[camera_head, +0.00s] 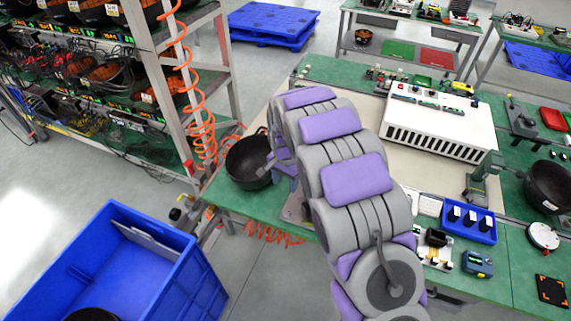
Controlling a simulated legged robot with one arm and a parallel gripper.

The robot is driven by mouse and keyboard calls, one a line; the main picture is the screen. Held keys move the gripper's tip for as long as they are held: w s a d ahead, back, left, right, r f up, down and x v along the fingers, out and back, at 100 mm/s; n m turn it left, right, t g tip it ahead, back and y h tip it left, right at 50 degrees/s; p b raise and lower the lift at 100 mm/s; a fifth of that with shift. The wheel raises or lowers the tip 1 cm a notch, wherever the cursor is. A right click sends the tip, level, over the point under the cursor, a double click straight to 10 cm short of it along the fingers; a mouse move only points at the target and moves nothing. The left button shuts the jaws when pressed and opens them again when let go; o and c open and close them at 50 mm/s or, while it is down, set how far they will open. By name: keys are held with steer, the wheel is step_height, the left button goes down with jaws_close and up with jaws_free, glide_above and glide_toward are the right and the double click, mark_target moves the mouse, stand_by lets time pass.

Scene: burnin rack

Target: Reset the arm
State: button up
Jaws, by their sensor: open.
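My grey and purple arm reaches from the bottom right up over the green workbench (318,70). My gripper (271,161) shows only in part, low beyond the arm's far end, at the right rim of a black pot (246,166). The gripper is open. The arm hides part of it, and I cannot tell whether it touches the pot. The pot stands upright on the bench's left corner.
A blue crate (190,285) stands on the floor at lower left. A metal rack (160,75) with a coiled orange hose (200,130) is close left of the bench. A white vented box (440,120), a blue tray (468,226) and a second black pot (548,186) occupy the bench's right side.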

steer(key=s+d+r+n+b, duration=0.1)
steer(key=s+d+r, duration=0.55)
steer(key=s, duration=0.25)
steer(key=s+d+r+n+b, duration=0.1)
steer(key=s+d+r+n, duration=0.1)
steer(key=s+d+r, duration=0.5)
steer(key=s+d+r+n+g+b, duration=0.1)
steer(key=s+d+n+b, duration=0.1)
steer(key=s, duration=2.2)
steer(key=shift+s+d+n+g, duration=0.15)
steer(key=shift+d+n+g, duration=0.25)
steer(key=shift+d+n, duration=0.2)
steer(key=shift+b, duration=0.3)
